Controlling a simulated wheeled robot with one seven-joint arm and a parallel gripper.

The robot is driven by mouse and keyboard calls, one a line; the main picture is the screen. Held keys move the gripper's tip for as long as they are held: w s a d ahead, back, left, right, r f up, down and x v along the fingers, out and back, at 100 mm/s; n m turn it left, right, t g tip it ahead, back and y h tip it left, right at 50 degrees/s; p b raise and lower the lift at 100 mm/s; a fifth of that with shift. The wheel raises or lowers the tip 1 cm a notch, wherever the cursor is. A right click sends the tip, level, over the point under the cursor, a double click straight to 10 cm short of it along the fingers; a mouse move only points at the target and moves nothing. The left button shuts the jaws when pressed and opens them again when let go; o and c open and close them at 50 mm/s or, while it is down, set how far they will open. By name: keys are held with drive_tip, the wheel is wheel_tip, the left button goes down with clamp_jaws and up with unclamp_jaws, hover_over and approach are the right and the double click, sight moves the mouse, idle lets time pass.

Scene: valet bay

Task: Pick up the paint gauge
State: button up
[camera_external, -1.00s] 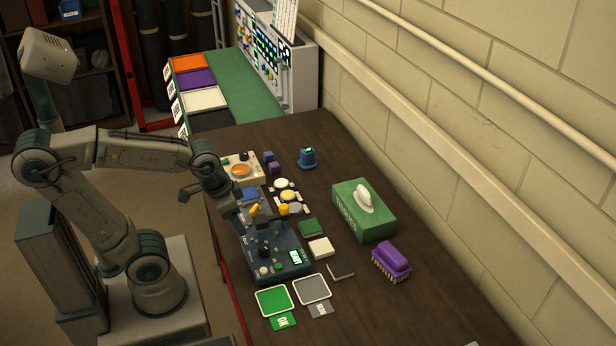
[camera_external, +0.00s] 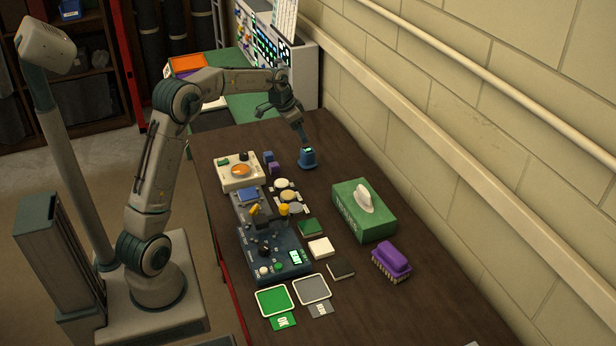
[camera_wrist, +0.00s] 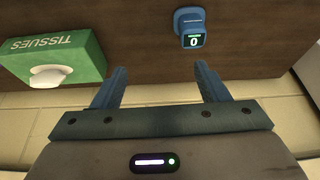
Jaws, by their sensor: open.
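The paint gauge (camera_external: 308,158) is a small blue device with a lit display, on the brown table near the wall side. In the wrist view the gauge (camera_wrist: 191,28) shows a "0" on its screen and lies ahead of the fingers, right of the middle. My gripper (camera_wrist: 160,85) is open, with two blue-grey fingers spread apart and nothing between them. In the external view my gripper (camera_external: 300,137) is just above or beside the gauge; whether it touches cannot be told there.
A green tissue box (camera_external: 362,211) and a purple brush (camera_external: 391,262) stand toward the front right. A dark device panel (camera_external: 272,256), a white box with an orange dome (camera_external: 238,172) and several small pieces fill the left side. Bare table surrounds the gauge.

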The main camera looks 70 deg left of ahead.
approach(307, 150)
drive_tip(key=p+x, duration=0.2)
drive_tip(key=x, duration=0.3)
drive_tip(key=shift+d+f, duration=0.2)
drive_tip(key=shift+f, duration=0.05)
drive_tip(key=shift+p+x, duration=1.2)
drive_tip(key=shift+x, duration=1.5)
drive_tip(key=shift+a, duration=0.2)
drive_tip(key=shift+w, duration=0.1)
drive_tip(key=c, duration=1.1)
